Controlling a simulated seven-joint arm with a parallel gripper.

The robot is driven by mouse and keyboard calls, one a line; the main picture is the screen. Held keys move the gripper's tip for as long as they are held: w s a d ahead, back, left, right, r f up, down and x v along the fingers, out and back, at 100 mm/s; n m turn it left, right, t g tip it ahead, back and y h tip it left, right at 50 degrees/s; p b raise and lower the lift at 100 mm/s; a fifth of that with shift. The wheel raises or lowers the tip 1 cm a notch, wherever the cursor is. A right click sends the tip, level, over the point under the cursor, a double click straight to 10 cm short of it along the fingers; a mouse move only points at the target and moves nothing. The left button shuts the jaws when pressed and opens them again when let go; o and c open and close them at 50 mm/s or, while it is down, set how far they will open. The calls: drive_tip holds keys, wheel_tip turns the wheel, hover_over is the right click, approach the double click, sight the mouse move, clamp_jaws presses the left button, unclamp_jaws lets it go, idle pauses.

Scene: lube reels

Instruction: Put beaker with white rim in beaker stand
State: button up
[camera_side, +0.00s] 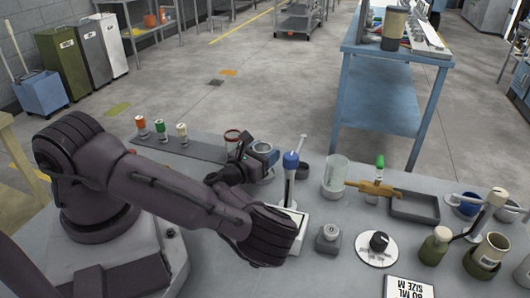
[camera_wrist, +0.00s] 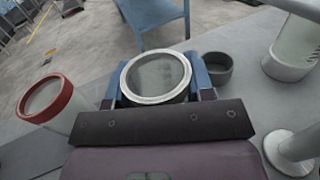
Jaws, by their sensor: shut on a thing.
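The beaker with the white rim (camera_wrist: 157,76) is between the blue fingers of my gripper (camera_wrist: 158,88) in the wrist view, with its open mouth facing the camera. My gripper is shut on it. In the side view the beaker's pale rim (camera_side: 262,146) shows at the end of my arm, and its lower part is hidden by the gripper. A low dark round cup (camera_wrist: 217,68), which looks like the beaker stand, is just right of the gripper and apart from the beaker. It also shows in the side view (camera_side: 304,172), partly hidden behind a blue-topped post.
A beaker with a red rim (camera_wrist: 44,100) stands close left of my gripper. The blue-topped post (camera_side: 290,165) on a white base and a clear glass cylinder (camera_side: 336,174) stand to the right. Several small capped bottles (camera_side: 160,130) stand on a dark strip at the left.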

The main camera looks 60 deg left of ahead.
drive_tip(key=o, duration=0.9)
drive_tip(key=shift+f, duration=0.1)
drive_tip(key=shift+r, duration=0.2)
drive_tip(key=v, duration=0.5)
drive_tip(key=shift+s+r, duration=0.1)
drive_tip(key=shift+r, duration=0.25)
wheel_tip(320, 180, up, 6)
drive_tip(key=shift+r, duration=0.1)
